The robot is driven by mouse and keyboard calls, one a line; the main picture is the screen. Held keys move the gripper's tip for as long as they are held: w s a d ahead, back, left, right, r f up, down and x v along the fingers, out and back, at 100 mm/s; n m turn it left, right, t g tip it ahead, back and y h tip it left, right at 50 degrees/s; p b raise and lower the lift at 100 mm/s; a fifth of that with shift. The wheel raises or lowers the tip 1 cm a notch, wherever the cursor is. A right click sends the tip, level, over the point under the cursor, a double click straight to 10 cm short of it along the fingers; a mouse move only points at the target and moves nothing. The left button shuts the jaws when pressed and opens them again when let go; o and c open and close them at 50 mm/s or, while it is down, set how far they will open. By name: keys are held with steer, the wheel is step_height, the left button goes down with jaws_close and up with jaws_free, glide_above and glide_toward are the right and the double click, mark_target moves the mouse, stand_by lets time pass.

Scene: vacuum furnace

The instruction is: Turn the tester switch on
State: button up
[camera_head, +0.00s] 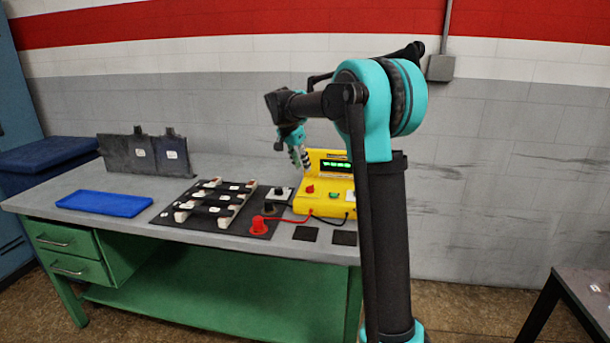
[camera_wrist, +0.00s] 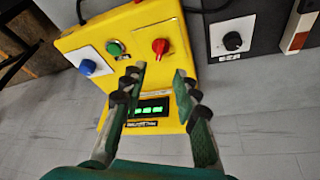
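The yellow tester (camera_head: 324,196) stands on the bench with its display (camera_head: 336,167) lit green. In the wrist view the tester (camera_wrist: 90,40) carries a red knob (camera_wrist: 160,46), a round green button (camera_wrist: 114,47) and a blue knob (camera_wrist: 87,67) on a white plate. The lit display (camera_wrist: 150,109) shows partly between my fingers. My gripper (camera_wrist: 160,80) is open and empty, its fingertips in front of the panel, with the red knob just beyond them. In the head view my gripper (camera_head: 300,157) is above the tester's left side. I cannot tell whether it touches anything.
Left of the tester is a white-plated unit with a black dial (camera_wrist: 233,42). A black mat with strips (camera_head: 212,204), a red round piece (camera_head: 259,225) with a red cable, and a blue tray (camera_head: 104,203) lie on the bench (camera_head: 40,199). Dark panels (camera_head: 143,154) stand at the back.

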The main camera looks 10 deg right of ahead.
steer(key=shift+v, duration=1.05)
steer(key=s+d+f+n+y, duration=0.1)
steer(key=s+d+f+n, duration=0.1)
steer(key=s+f, duration=0.6)
steer(key=s+d+f+n+t+y, duration=0.1)
steer(key=s+d+f+n, duration=0.2)
steer(key=s+f, duration=0.5)
steer(key=s+d+f+n+y, duration=0.1)
steer(key=s+d+f+n, duration=0.2)
steer(key=s, duration=1.9)
step_height(320, 180, down, 6)
steer(key=shift+s+r+n, duration=0.15)
steer(key=shift+s+n, duration=0.15)
steer(key=shift+n, duration=0.6)
